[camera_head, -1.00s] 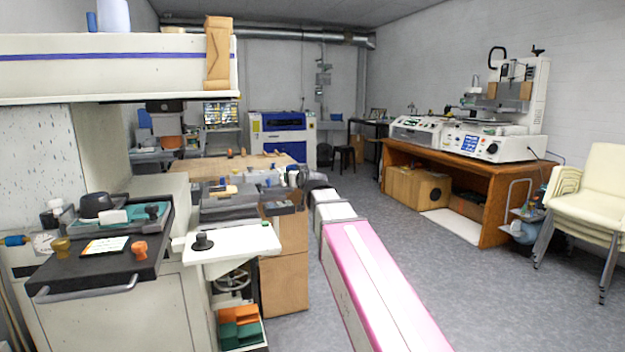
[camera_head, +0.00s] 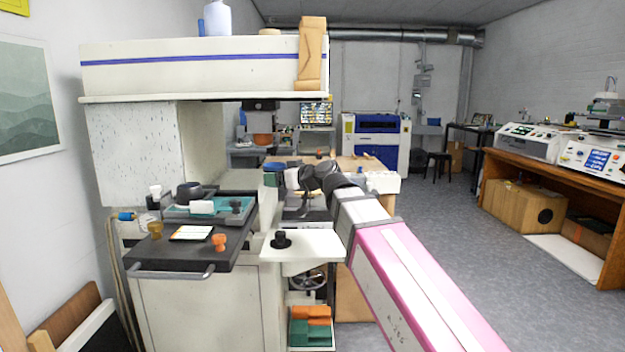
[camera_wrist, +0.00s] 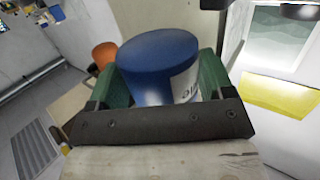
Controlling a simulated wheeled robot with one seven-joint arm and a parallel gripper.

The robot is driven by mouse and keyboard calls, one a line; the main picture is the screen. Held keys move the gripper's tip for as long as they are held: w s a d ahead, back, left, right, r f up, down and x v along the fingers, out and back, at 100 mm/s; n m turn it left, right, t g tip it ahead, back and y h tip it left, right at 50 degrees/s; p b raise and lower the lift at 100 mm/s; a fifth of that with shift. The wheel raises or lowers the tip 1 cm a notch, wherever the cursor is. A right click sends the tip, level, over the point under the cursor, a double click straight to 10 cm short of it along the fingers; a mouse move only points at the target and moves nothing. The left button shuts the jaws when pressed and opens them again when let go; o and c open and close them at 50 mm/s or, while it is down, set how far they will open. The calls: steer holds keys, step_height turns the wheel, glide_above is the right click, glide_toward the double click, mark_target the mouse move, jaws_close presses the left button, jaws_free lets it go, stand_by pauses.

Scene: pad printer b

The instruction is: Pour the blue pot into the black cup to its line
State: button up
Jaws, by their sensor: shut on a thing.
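My gripper (camera_wrist: 160,76) has green fingers and is shut on the blue pot (camera_wrist: 155,55), which shows a blue top and a white label with dark lettering. The pot is held between the fingers, clear of any surface in the wrist view. In the head view, my gripper (camera_head: 281,179) is in the air beside the white cabinet, right of the dark worktop. A black cup-like thing (camera_head: 188,193) sits at the back of the worktop by a teal tray (camera_head: 225,206). I cannot see its inside or any line on it.
The worktop (camera_head: 185,252) also bears a white card (camera_head: 191,233), an orange knob (camera_head: 219,242) and a brown knob (camera_head: 155,230). An upper shelf (camera_head: 190,75) overhangs the worktop. The floor at right is open.

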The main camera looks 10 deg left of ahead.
steer(key=s+a+r+n+g, duration=0.1)
steer(key=s+a+g, duration=0.1)
steer(key=s, duration=0.2)
steer(key=s+a+r+n+g+y, duration=0.1)
steer(key=s+a+n+g, duration=0.1)
steer(key=s+a, duration=0.1)
steer(key=s+a+r+n+g, duration=0.1)
steer(key=s+a+g, duration=0.1)
steer(key=s, duration=0.4)
steer(key=shift+a+r+n+g, duration=0.3)
steer(key=shift+a+r+n, duration=0.1)
steer(key=shift+a, duration=0.25)
steer(key=shift+w+a, duration=0.1)
steer(key=shift+a, duration=0.1)
